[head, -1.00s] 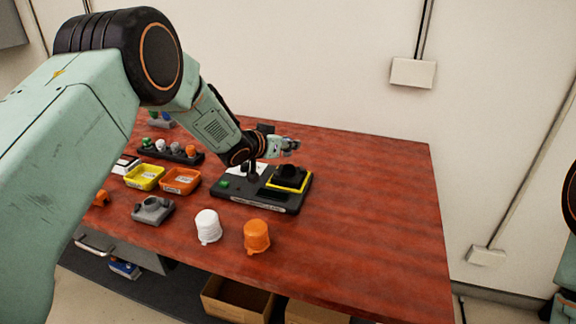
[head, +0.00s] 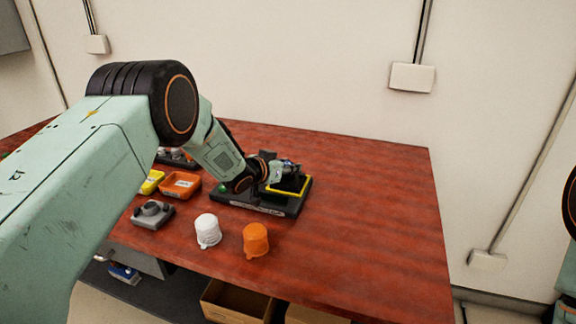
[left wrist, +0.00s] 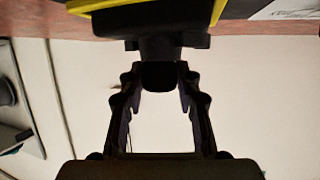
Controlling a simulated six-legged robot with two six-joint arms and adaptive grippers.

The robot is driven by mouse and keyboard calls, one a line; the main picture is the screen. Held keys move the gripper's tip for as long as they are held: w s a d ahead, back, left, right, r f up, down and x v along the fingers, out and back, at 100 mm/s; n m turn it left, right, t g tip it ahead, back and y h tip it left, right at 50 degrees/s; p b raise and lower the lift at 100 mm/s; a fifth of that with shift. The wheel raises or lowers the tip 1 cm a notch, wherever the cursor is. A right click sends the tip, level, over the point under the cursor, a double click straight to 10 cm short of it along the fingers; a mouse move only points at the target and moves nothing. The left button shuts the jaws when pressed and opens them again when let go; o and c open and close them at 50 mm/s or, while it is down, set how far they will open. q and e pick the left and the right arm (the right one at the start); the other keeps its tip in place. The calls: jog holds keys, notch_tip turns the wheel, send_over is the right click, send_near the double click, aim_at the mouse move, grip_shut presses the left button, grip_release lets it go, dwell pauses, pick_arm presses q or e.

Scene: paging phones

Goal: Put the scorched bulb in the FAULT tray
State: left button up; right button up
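My left gripper (head: 287,166) is at the black and yellow holder (head: 288,188) on the dark test base (head: 260,205). In the left wrist view its two fingers (left wrist: 158,98) are spread, one on each side of a dark rounded piece (left wrist: 158,76) that sticks out of the black holder (left wrist: 165,22). This piece may be the scorched bulb; I cannot tell if the fingers touch it. An orange tray (head: 180,187) and a yellow tray (head: 152,181) stand left of the base, the yellow one partly behind my arm. Their labels are unreadable. My right gripper is out of view.
A white cup-like cover (head: 208,231) and an orange one (head: 256,240) stand near the front edge. A grey fixture (head: 152,215) sits left of them. A dark rack (head: 175,156) is partly hidden by my arm. The right side of the red table (head: 375,220) is clear.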

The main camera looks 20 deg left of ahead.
pick_arm(q)
jog(key=shift+o, duration=1.3)
jog(key=shift+w+a, duration=0.1)
